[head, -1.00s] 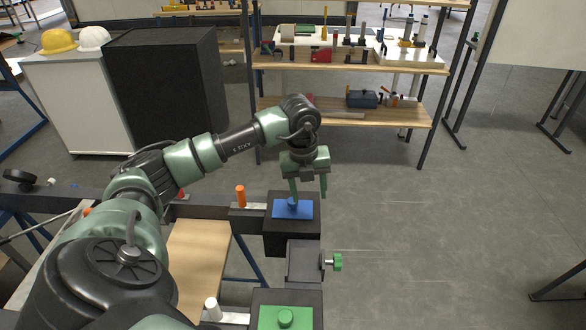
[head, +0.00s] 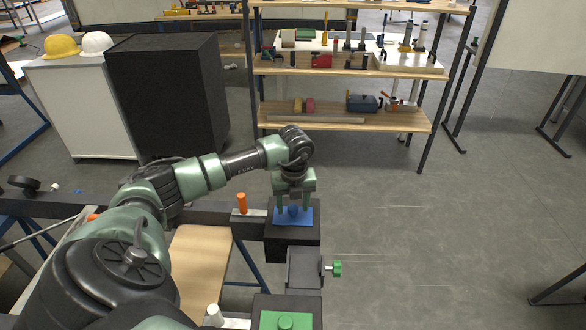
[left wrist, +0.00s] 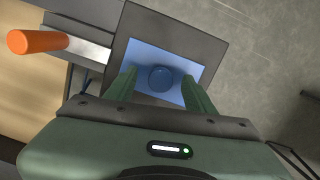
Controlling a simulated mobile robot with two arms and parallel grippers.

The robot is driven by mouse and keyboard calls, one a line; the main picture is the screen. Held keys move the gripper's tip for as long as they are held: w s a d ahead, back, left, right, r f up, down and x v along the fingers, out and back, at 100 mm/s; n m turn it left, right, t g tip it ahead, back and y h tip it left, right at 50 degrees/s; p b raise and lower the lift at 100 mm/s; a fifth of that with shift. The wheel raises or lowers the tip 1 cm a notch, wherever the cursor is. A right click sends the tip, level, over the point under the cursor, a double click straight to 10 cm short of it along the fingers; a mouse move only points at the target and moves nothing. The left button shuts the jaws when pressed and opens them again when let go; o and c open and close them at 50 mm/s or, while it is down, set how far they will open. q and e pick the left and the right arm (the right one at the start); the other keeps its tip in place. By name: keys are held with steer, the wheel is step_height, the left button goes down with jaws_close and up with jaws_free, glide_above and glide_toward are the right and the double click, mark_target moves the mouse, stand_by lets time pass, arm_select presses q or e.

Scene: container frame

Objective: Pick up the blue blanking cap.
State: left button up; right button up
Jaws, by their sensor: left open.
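The blue blanking cap (head: 294,211) sits on a blue plate (head: 306,221) on top of a black block. In the left wrist view the cap (left wrist: 160,79) is a round blue knob near the middle of the blue plate (left wrist: 190,73). My left gripper (head: 294,208) points down at the cap. Its fingers are open, one on each side of the cap, with a gap showing between each finger and the cap in the left wrist view (left wrist: 160,92). My right gripper is not in view.
An orange handle (head: 242,203) stands left of the black block (head: 270,234). A green plate (head: 272,319) with a green cap (head: 286,320) and a green star knob (head: 336,268) are nearer me. Shelves (head: 340,122) stand behind.

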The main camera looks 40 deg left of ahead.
arm_select(q)
jaws_close()
